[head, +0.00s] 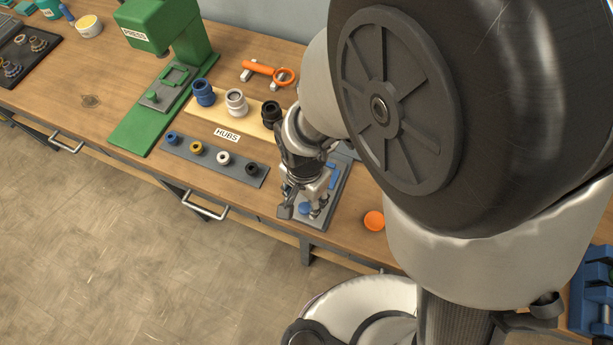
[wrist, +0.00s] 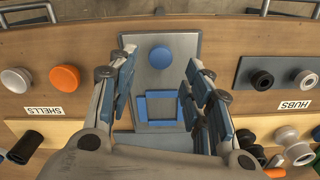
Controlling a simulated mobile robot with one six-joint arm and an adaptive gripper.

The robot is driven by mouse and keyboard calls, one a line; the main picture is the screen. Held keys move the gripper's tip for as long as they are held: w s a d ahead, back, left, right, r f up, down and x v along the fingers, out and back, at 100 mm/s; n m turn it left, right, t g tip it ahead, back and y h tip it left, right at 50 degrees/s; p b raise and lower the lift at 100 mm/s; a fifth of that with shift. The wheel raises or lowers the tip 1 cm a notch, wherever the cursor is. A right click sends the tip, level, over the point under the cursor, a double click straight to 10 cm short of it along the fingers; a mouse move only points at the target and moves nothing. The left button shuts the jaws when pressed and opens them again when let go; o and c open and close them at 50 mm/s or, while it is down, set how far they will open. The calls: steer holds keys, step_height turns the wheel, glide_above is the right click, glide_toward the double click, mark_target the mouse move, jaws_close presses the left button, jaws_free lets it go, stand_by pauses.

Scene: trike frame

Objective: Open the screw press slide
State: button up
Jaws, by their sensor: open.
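A grey plate (head: 338,196) with a blue round knob (head: 305,208) lies under my gripper (head: 303,206) in the head view. In the wrist view, the grey slide plate (wrist: 185,42) carries the blue knob (wrist: 161,57) near one end and a blue square frame (wrist: 141,109) behind it. My gripper (wrist: 160,62) is open, with its two fingers to either side of the knob. I cannot tell whether the fingers reach down to its height. Nothing is held. My gripper and arm hide part of the plate and what stands over it.
A green press (head: 150,20) labelled PRESS stands further left on the bench. A hub board (head: 232,117) and a grey strip of small hubs (head: 220,164) lie between. An orange disc (head: 374,220) is close right of the plate. Bench handles (head: 205,207) project at the front.

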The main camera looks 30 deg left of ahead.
step_height(320, 180, up, 8)
steer(key=shift+r, duration=0.15)
stand_by(0.3)
